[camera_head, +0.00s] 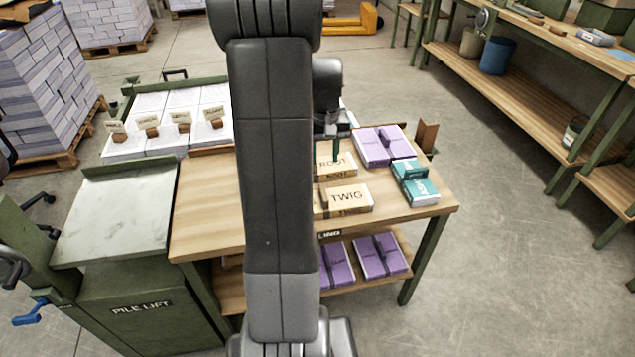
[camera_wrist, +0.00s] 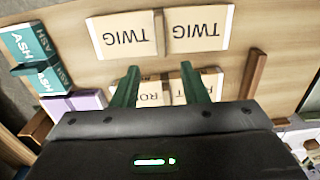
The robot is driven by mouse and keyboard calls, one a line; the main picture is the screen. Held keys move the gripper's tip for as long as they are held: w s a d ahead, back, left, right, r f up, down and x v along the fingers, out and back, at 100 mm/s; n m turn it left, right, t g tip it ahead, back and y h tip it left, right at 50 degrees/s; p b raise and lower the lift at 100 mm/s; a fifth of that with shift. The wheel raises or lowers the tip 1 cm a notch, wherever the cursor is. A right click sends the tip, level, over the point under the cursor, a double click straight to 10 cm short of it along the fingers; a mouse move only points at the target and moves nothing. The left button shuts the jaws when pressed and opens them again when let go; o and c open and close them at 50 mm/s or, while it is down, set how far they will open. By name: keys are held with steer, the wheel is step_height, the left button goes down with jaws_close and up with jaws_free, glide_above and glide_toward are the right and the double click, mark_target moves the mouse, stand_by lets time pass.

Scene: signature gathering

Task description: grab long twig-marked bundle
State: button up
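A cream bundle marked TWIG (camera_head: 347,198) lies on the wooden table, partly hidden behind my arm in the head view. In the wrist view two TWIG-marked faces, a left one (camera_wrist: 122,36) and a right one (camera_wrist: 199,29), lie side by side with a brown strip between them. I cannot tell if they are one long bundle or two. My gripper (camera_wrist: 160,84) has its green fingers wide apart, with nothing held between them. It is over the ROOT-marked bundle (camera_head: 336,165), apart from the TWIG faces. It also shows in the head view (camera_head: 337,147).
More purple bundles (camera_head: 379,256) are on the lower shelf. The pile lift (camera_head: 118,215) is left of the table.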

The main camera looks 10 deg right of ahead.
glide_above(324, 192)
steer(key=f, duration=0.5)
steer(key=w+f, duration=0.1)
steer(key=f, duration=0.2)
steer(key=shift+f, duration=0.1)
steer(key=shift+s+f, duration=0.25)
steer(key=shift+f, duration=1.15)
steer(key=shift+s+f, duration=0.2)
steer(key=shift+f, duration=1.2)
jaws_close()
